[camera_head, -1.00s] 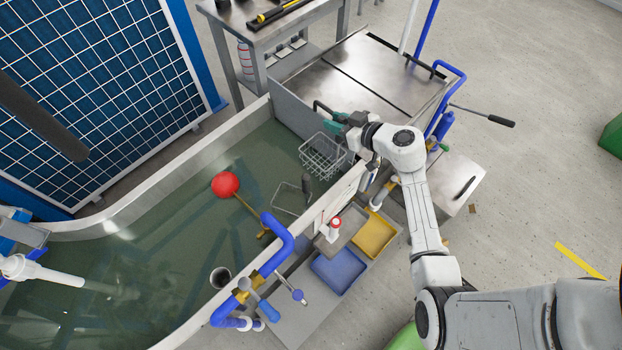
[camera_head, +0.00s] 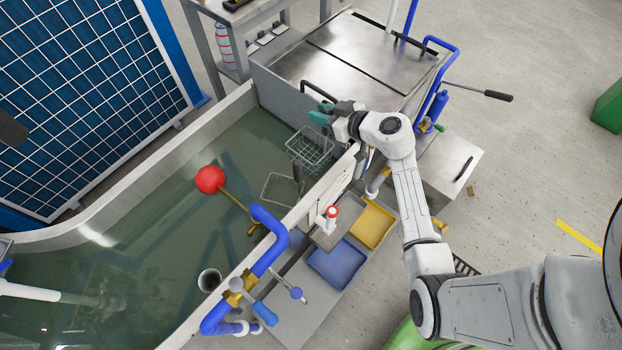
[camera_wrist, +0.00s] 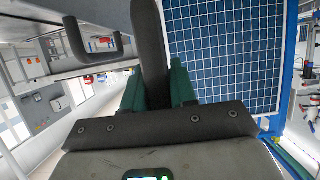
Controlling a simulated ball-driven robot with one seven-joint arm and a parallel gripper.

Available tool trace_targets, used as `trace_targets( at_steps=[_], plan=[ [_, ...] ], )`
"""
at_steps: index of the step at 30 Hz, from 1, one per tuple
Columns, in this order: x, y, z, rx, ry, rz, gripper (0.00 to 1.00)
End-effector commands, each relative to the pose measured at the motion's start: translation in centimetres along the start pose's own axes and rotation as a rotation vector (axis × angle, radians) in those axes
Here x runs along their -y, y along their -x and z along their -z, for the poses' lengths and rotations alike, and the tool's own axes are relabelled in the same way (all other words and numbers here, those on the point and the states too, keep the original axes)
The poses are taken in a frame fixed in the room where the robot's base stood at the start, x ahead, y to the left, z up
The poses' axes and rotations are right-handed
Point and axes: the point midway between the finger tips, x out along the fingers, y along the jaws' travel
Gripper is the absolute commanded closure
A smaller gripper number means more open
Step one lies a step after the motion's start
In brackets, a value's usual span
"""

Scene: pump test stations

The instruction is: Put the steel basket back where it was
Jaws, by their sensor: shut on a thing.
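The steel basket (camera_head: 310,147) is a wire basket over the greenish water of the tank, close inside the tank's right wall. My gripper (camera_head: 322,115) has teal fingers and is just above and behind the basket. In the wrist view, my gripper (camera_wrist: 157,82) is shut on a dark bar (camera_wrist: 150,40), which appears to be the basket's handle. The join between handle and basket is hidden. I cannot tell whether the basket touches the water or the wall.
Another wire frame (camera_head: 278,188) with a dark handle sits in the tank nearer me. A red ball float (camera_head: 209,179) is to its left. A metal cabinet (camera_head: 350,60) with a black lid handle (camera_head: 319,88) stands behind. Blue pipework (camera_head: 268,240) crosses the tank's edge.

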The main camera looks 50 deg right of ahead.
Motion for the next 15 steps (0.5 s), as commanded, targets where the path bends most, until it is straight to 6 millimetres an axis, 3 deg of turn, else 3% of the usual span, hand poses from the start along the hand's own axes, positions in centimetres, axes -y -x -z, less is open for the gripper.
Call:
trace_targets(
  at_steps=[15],
  plan=[
    [-0.1, -2.5, -6.1, -0.002, 0.0, -0.001, 1.0]
  ],
)
